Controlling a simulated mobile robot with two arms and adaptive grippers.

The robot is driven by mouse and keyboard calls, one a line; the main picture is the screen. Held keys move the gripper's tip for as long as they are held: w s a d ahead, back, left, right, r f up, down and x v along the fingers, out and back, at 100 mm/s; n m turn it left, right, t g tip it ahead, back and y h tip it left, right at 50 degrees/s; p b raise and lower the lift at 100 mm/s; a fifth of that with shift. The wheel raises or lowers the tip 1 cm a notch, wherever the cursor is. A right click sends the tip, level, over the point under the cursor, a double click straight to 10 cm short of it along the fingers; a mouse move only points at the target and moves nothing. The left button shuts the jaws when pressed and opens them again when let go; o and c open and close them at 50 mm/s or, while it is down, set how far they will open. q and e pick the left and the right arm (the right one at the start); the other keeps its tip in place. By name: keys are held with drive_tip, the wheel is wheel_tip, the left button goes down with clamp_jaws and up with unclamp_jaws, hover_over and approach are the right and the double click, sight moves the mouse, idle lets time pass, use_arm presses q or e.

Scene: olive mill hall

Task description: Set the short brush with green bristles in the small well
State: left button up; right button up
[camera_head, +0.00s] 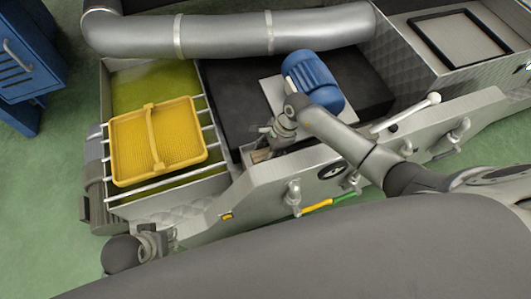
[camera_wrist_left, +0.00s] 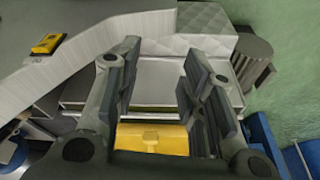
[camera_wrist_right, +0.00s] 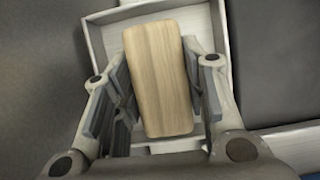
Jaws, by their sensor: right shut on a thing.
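My right gripper (camera_wrist_right: 160,90) is shut on a light wooden block, seemingly the back of the short brush (camera_wrist_right: 160,65). Its bristles are hidden, so I cannot see their colour. Around and below the block, a pale rectangular well (camera_wrist_right: 110,42) shows its walls; I cannot tell whether the brush touches its floor. In the head view the right gripper (camera_head: 270,143) points down at this well, with a bit of wood (camera_head: 261,155) showing beneath. My left gripper (camera_wrist_left: 160,60) is open and empty; it also shows at the lower left of the head view (camera_head: 150,242).
A yellow perforated basket (camera_head: 185,155) rests on bars over a green-yellow bin at left. A blue motor (camera_head: 313,80) stands close behind my right gripper. A grey pipe (camera_head: 230,37) crosses the back. A yellow-and-green stick (camera_head: 318,206) lies along the front panel.

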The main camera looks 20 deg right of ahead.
use_arm(q)
drive_tip(key=shift+r, duration=0.15)
use_arm(e)
drive_tip(key=shift+f, duration=0.1)
drive_tip(key=o, duration=1)
drive_tip(key=shift+c, duration=0.2)
use_arm(q)
drive_tip(key=shift+r, duration=0.15)
wheel_tip(320, 180, down, 9)
drive_tip(key=p, duration=0.2)
drive_tip(key=shift+s+r, duration=0.2)
use_arm(e)
drive_tip(key=v, duration=1.2)
drive_tip(key=shift+r, duration=0.25)
